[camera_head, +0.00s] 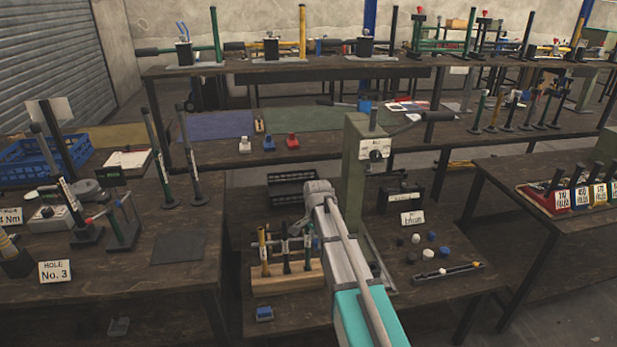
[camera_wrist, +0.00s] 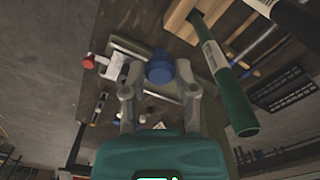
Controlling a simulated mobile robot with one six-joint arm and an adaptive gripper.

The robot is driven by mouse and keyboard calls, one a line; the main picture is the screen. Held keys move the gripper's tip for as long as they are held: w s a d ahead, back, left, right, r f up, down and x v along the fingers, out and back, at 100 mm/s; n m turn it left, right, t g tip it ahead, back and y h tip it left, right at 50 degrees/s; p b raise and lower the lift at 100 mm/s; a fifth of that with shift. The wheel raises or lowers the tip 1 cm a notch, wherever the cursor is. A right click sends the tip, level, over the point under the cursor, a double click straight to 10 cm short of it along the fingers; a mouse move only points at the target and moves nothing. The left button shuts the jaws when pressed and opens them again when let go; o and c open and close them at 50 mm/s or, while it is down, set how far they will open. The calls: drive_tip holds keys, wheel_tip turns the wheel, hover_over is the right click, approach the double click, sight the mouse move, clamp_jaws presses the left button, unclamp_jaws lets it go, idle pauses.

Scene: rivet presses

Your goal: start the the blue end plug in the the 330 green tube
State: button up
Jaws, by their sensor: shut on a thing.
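The blue end plug (camera_wrist: 159,68) sits between the two fingertips of my gripper (camera_wrist: 158,72), which is shut on it. In the wrist view a green tube (camera_wrist: 222,78) with a white label slants down on the right, beside the gripper and apart from the plug. Its open end faces the camera's side; the label number is too small to read.
A press (camera_head: 355,165) with a grey-green column stands behind my arm. Small black, white and blue plugs (camera_head: 430,253) and a black gauge strip (camera_head: 448,273) lie to its right. A blue block (camera_head: 264,314) lies in front of the stand. A black crate (camera_head: 292,187) stands behind.

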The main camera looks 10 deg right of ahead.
drive_tip(key=w+r+p, duration=0.4)
drive_tip(key=r+p, duration=0.3)
drive_tip(key=w+a+r+p, duration=0.1)
drive_tip(key=w+r+p, duration=0.2)
drive_tip(key=r+p, duration=0.4)
drive_tip(key=shift+w+a+r+m, duration=0.3)
drive_tip(key=shift+w+r, duration=0.05)
drive_tip(key=shift+r, duration=0.15)
drive_tip(key=shift+f, duration=0.15)
drive_tip(key=shift+f+b, duration=2.75)
drive_tip(key=shift+b, duration=0.25)
drive_tip(key=shift+f+b, duration=1.15)
drive_tip(key=shift+f, duration=0.05)
drive_tip(key=o, duration=0.8)
drive_tip(key=shift+r, duration=0.1)
drive_tip(key=shift+o, duration=0.2)
drive_tip(key=shift+r, duration=0.1)
wheel_tip(320, 180, up, 8)
drive_tip(key=p, duration=0.8)
